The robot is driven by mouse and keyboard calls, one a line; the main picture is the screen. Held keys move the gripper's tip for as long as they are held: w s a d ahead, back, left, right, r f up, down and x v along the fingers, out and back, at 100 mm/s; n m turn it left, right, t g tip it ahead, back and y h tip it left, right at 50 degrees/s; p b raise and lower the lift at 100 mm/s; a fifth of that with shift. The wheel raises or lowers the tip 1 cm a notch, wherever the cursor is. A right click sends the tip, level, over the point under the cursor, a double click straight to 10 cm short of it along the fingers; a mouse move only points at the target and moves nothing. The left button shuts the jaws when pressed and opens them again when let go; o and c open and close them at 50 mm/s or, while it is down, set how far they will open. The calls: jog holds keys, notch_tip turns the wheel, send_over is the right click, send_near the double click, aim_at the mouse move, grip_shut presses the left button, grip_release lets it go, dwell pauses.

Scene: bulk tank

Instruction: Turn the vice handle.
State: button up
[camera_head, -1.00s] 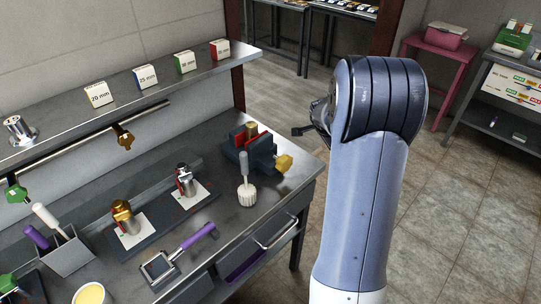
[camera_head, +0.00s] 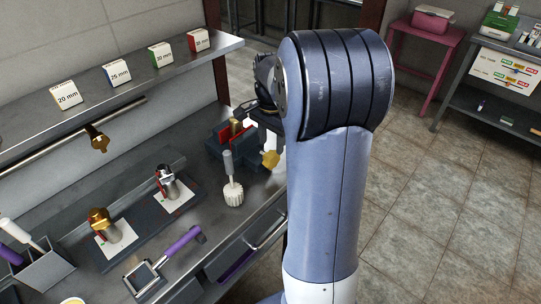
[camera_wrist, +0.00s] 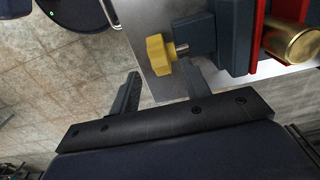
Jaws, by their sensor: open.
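The vice (camera_head: 216,143) is a dark blue-grey block with red jaw faces on the bench, and its body also shows in the wrist view (camera_wrist: 235,35). A brass cylinder (camera_wrist: 291,42) stands between its jaws. The yellow vice handle (camera_head: 270,159) sticks out on the vice's right side. In the wrist view the handle (camera_wrist: 158,54) lies just beyond the fingertips, roughly in line with the gap between them. My gripper (camera_wrist: 161,72) is open and empty, apart from the handle. In the head view my arm hides part of the gripper above the vice.
A white ribbed brush (camera_head: 232,190) with a grey handle stands close in front of the vice. A purple-handled tool (camera_head: 182,243) and a dark tray with two metal fittings lie left. A shelf (camera_head: 150,98) with several size boxes runs above the bench. Open floor lies right.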

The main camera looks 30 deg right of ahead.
aim_at(274, 152)
notch_tip(274, 152, down, 6)
jog(key=shift+f, duration=0.15)
jog(key=shift+c, duration=0.3)
grip_shut()
jog(key=shift+d+r+g+y+p, duration=0.25)
jog(key=shift+y+p, duration=0.35)
jog(key=shift+p, duration=0.65)
jog(key=shift+g+y+p, duration=0.25)
jog(key=shift+y+p, duration=0.65)
jog(key=shift+p, duration=0.05)
jog(key=shift+w+d+f+g+y+p, duration=0.1)
jog(key=shift+f+g+y+p, duration=0.1)
jog(key=shift+y+p, duration=0.25)
jog(key=shift+w+f+g+y+p, duration=0.1)
jog(key=shift+g+y+p, duration=0.15)
jog(key=shift+y, duration=0.3)
jog(key=shift+o, duration=0.3)
grip_release()
